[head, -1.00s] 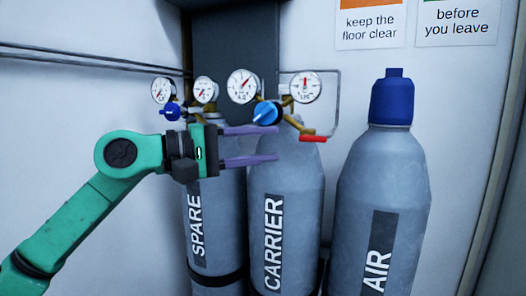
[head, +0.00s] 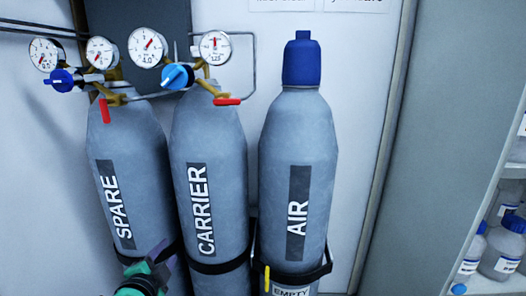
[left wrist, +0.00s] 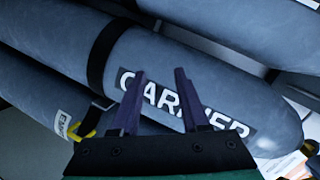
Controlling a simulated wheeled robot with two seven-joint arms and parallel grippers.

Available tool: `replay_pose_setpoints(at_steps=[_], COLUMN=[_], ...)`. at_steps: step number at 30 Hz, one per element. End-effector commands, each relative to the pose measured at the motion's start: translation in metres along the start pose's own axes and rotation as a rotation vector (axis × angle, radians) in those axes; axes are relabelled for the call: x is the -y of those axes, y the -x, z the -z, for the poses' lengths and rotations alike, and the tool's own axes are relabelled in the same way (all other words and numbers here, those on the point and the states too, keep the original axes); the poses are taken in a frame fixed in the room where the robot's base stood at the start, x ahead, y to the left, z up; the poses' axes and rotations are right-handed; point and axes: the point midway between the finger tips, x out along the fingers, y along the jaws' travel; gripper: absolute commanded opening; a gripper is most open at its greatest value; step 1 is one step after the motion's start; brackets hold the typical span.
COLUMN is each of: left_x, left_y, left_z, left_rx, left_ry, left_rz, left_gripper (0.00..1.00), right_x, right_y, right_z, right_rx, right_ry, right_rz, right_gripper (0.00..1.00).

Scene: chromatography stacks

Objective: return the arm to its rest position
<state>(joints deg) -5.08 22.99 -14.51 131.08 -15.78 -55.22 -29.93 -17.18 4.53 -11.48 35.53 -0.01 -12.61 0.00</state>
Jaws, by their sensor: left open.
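My left gripper (head: 156,258) is low in the head view, in front of the lower parts of the spare cylinder (head: 140,160) and the carrier cylinder (head: 212,135). Its two purple fingers (left wrist: 157,95) are apart in the left wrist view, with nothing between them. The carrier cylinder (left wrist: 190,75) lies behind them there, its label partly covered by the fingers. I cannot tell the gap between fingers and cylinder. Most of my left arm is out of the head view. My right gripper is not in view.
The air cylinder (head: 315,150) with a blue cap stands right of the carrier, with an "EMPTY" tag (head: 291,292) low on it. Gauges and regulators, including a blue knob (head: 177,76), top the other two. A shelf with bottles (head: 502,250) is at far right.

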Motion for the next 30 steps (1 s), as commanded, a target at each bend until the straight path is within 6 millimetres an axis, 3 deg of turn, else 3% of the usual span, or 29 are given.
replay_pose_setpoints(at_steps=[1, 3, 6, 12, 16, 18, 24, 26, 30], left_x=[-0.035, -0.077, -0.127, -0.2, -0.236, -0.256, -0.322, -0.345, -0.41], left_y=[0.008, 0.022, 0.048, 0.107, 0.149, 0.131, 0.106, 0.102, 0.104], left_z=[-0.021, -0.046, -0.072, -0.105, -0.118, -0.126, -0.153, -0.164, -0.198], left_rx=[0.073, 0.18, 0.323, 0.588, 0.763, 0.764, 0.79, 0.798, 0.827], left_ry=[0.129, 0.293, 0.476, 0.744, 0.881, 0.864, 0.847, 0.842, 0.825], left_rz=[-0.105, -0.23, -0.37, -0.575, -0.679, -0.68, -0.704, -0.711, -0.736], left_gripper=[0.45, 0.45, 0.45, 0.45, 0.45, 0.45, 0.45, 0.45, 0.45], right_x=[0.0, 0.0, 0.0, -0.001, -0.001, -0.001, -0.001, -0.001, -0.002], right_y=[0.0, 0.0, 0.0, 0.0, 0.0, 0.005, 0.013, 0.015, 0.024], right_z=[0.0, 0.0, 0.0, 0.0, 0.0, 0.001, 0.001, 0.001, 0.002], right_rx=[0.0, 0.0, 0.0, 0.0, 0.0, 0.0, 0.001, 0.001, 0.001], right_ry=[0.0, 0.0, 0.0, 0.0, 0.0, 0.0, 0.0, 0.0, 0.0], right_rz=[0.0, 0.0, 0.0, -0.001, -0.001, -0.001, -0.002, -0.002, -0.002], right_gripper=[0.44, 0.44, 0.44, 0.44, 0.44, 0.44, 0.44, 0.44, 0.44])
